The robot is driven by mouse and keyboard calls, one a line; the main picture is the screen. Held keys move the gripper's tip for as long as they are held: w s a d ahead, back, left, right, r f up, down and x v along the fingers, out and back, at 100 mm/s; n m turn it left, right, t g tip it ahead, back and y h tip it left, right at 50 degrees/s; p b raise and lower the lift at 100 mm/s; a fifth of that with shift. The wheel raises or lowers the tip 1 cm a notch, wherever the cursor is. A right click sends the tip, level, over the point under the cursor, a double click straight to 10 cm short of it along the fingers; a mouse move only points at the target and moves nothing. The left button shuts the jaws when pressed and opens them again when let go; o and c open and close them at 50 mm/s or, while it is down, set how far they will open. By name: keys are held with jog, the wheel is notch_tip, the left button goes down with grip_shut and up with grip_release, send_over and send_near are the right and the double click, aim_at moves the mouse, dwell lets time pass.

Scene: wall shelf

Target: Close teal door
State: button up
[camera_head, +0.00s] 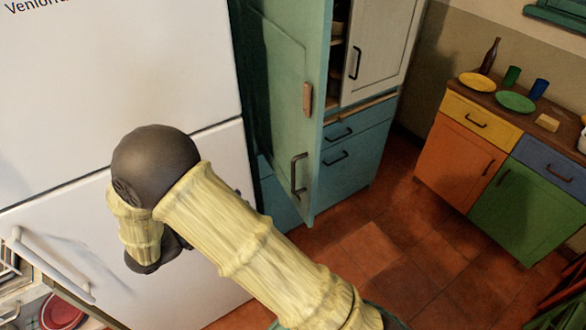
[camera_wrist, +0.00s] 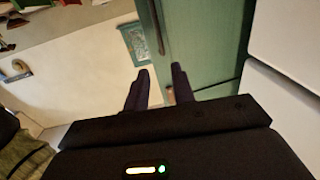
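The teal door (camera_head: 282,95) stands swung open from the tall cabinet in the head view, with a dark handle (camera_head: 298,174) low on it and a small wooden piece (camera_head: 307,98) at its edge. In the wrist view the teal door (camera_wrist: 208,42) fills the upper middle, beyond the fingers. My gripper (camera_wrist: 160,88) shows there with its two dark fingers apart and nothing clearly held between them. Whether the right finger touches the door cannot be told. In the head view my fingers are hidden behind my arm.
A white fridge (camera_head: 110,70) stands left of the door. The cabinet's pale door (camera_head: 378,45) is right of the opening, above blue drawers (camera_head: 345,150). A colourful counter (camera_head: 485,150) with plates and a bottle is at right. The tiled floor (camera_head: 385,250) between is clear.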

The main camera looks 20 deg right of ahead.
jog(key=p, duration=0.5)
send_over(293, 190)
jog(key=shift+w+d, duration=0.15)
jog(key=shift+w, duration=0.15)
grip_shut()
